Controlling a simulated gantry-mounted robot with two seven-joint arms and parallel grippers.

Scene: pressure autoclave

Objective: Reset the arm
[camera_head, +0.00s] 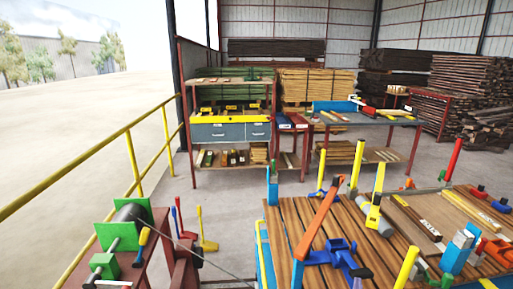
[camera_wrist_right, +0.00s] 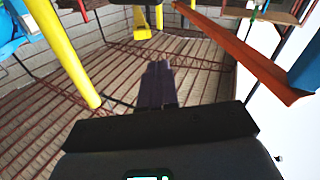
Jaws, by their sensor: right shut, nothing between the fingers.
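My right gripper (camera_wrist_right: 157,85) shows in the right wrist view as two dark fingers side by side, closed together with nothing between them. It points past yellow posts (camera_wrist_right: 66,55) and an orange bar (camera_wrist_right: 250,58), towards a ribbed surface with red framing. I cannot pick out the right gripper for certain in the head view among the coloured parts on the workbench. My left gripper is not in view.
A slatted wooden workbench (camera_head: 286,216) fills the lower right, crowded with an orange bar (camera_head: 318,218), a blue clamp-like part (camera_head: 335,252) and upright yellow posts (camera_head: 357,166). A green winch (camera_head: 104,262) stands lower left, near a yellow railing (camera_head: 80,168). Open floor (camera_head: 228,205) lies behind.

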